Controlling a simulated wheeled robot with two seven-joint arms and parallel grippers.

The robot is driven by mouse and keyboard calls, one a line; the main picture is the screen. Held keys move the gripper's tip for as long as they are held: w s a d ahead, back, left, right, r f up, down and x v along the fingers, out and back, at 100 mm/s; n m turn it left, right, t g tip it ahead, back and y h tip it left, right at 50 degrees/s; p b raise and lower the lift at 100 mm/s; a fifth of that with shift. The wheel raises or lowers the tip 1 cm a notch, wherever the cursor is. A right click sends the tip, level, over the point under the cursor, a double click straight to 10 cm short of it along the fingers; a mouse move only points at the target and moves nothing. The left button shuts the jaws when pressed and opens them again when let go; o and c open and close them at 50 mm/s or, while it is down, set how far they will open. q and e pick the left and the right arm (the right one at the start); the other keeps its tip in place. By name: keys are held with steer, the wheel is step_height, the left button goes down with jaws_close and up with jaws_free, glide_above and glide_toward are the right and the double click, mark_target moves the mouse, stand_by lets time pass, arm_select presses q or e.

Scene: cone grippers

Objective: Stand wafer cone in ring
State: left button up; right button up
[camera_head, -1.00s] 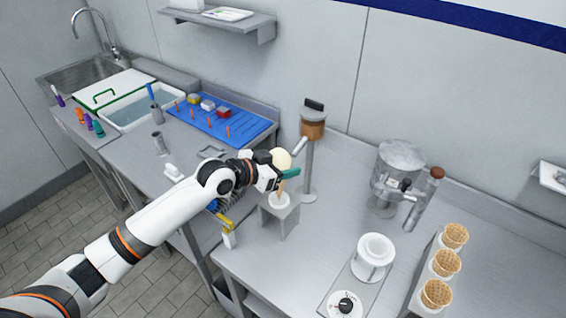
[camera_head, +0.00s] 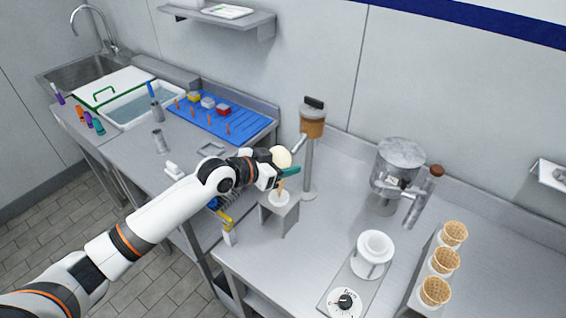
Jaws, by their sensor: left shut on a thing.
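My left gripper (camera_head: 287,172), with teal fingertips, is shut on a wafer cone (camera_head: 281,186) topped by a cream-coloured ball (camera_head: 282,156). The gripper hides much of the cone; a short brown part shows below the fingers. It is directly over a white ring (camera_head: 279,198) on a small grey metal stand (camera_head: 289,218). The cone points down toward the ring; I cannot tell how far its tip is inside. My right gripper is not in view.
A post with a brown container (camera_head: 312,125) stands just behind. To the right are a clear-bowled machine (camera_head: 398,165), a white ring holder (camera_head: 374,248), a dial (camera_head: 345,303) and a rack with three wafer cones (camera_head: 446,260). A blue mat (camera_head: 235,125) lies at the back left.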

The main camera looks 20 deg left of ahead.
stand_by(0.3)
arm_select(q)
steer(key=shift+f, duration=0.2)
steer(key=shift+f, duration=0.25)
step_height(320, 180, down, 9)
steer(key=b, duration=0.6)
steer(key=shift+r, duration=0.2)
steer(key=o, duration=0.8)
steer(key=shift+c, duration=0.2)
stand_by(1.2)
steer(key=shift+a, duration=0.1)
